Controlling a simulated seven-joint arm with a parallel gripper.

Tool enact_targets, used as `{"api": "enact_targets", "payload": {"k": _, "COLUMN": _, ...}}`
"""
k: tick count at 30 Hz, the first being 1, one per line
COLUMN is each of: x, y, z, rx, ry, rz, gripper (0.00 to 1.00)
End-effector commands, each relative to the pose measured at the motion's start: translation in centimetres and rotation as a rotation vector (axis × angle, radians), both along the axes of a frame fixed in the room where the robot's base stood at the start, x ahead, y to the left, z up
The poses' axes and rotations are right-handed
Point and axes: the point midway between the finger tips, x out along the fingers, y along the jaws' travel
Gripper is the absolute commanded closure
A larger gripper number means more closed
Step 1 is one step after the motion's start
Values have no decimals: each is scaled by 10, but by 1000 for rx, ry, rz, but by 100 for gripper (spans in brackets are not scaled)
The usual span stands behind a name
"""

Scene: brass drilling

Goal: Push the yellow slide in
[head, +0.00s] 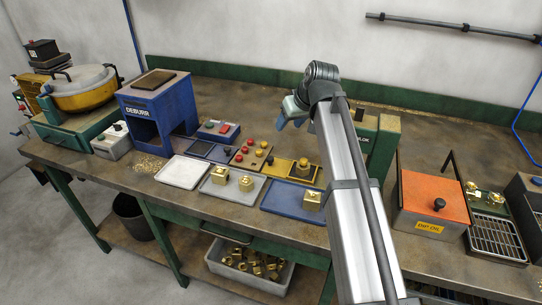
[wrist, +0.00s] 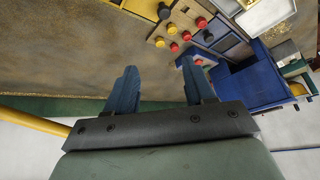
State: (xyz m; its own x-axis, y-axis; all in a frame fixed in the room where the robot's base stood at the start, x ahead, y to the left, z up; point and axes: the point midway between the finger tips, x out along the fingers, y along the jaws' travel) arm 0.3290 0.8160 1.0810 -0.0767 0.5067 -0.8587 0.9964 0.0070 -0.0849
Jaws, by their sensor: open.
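The yellow slide (head: 279,167) lies flat on the bench among the fixtures, with a dark block and a brass part with a round top on its right part. In the wrist view a yellow plate (wrist: 146,8) with a black knob (wrist: 164,11) shows at the top edge, partly cut off; it appears to be the slide. My gripper (head: 287,116) is above the back of the bench, apart from the slide. In the wrist view its two blue fingers (wrist: 158,85) are spread apart with nothing between them.
A button panel (head: 252,152) with red and yellow knobs stands left of the slide. The blue DEBURR machine (head: 158,105) is further left. Blue (head: 282,206), grey (head: 232,194) and white trays (head: 184,172) lie in front. An orange-lidded box (head: 432,196) stands right.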

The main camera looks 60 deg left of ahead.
Motion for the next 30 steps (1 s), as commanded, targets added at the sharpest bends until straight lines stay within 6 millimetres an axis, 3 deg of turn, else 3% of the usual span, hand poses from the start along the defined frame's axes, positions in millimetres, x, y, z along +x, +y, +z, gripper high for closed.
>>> {"api": "enact_targets", "payload": {"k": 3, "x": -19, "y": 10, "z": -22, "rx": -83, "ry": -46, "rz": 3, "gripper": 46}}
{"api": "enact_targets", "payload": {"k": 7, "x": -29, "y": 14, "z": -33, "rx": -128, "ry": -77, "rz": 0, "gripper": 46}}
{"api": "enact_targets", "payload": {"k": 14, "x": -31, "y": 19, "z": -49, "rx": -142, "ry": -86, "rz": -2, "gripper": 46}}
{"api": "enact_targets", "payload": {"k": 30, "x": -31, "y": 54, "z": -132, "rx": -141, "ry": -85, "rz": 0, "gripper": 46}}
